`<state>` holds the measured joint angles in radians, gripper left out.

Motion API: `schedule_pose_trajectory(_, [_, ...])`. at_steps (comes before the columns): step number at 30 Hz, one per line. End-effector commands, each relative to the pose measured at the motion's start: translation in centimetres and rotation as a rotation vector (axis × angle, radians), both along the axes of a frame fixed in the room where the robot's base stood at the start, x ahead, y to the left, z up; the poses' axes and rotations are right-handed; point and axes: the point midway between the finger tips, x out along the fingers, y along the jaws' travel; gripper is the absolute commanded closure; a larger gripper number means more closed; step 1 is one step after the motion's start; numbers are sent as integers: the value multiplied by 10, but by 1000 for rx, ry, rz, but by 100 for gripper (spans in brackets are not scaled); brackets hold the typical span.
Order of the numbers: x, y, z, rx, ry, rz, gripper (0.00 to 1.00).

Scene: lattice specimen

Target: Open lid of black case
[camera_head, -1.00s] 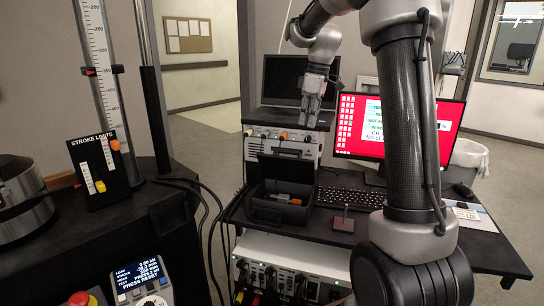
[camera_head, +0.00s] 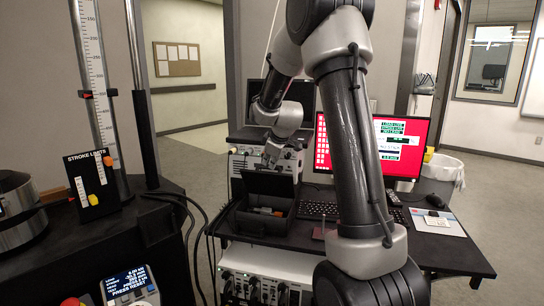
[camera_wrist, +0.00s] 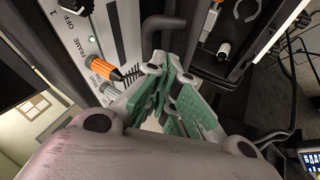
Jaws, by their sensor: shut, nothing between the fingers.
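The black case (camera_head: 240,220) stands on the desk in the head view. Its lid (camera_head: 268,184) is raised at the back, and grey and orange items (camera_head: 266,211) show inside. The open inside also shows at the upper right of the wrist view, with an orange-tipped item (camera_wrist: 211,20) and a grey clip-like item (camera_wrist: 224,50). My gripper (camera_head: 283,160) is just behind and above the lid's upper edge in the head view. In the wrist view its green-padded fingers (camera_wrist: 170,78) are together and empty. Whether they touch the lid is not clear.
An instrument box (camera_head: 240,160) with orange knobs stands behind the case; its knob (camera_wrist: 100,67) is close to my fingers. A keyboard (camera_head: 318,210), red-screen monitor (camera_head: 395,150) and small reddish block (camera_head: 324,230) are to the right. A black-topped machine (camera_head: 150,225) is at left.

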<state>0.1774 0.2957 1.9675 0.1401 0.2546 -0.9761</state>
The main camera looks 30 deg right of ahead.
Motion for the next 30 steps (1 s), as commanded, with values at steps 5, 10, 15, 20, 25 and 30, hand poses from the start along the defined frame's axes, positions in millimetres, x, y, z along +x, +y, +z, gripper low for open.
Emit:
schedule_pose_trajectory(5, [12,-1,-15,-1,0,1,100])
schedule_pose_trajectory(10, [15,-2,-19,-1,-1,0,100])
schedule_pose_trajectory(15, [15,-2,-19,-1,-1,0,100])
schedule_pose_trajectory(20, [17,-4,-18,7,8,-3,100])
schedule_pose_trajectory(25, [29,-17,-15,74,75,-7,100])
schedule_pose_trajectory(30, [45,-31,-12,173,174,-1,100])
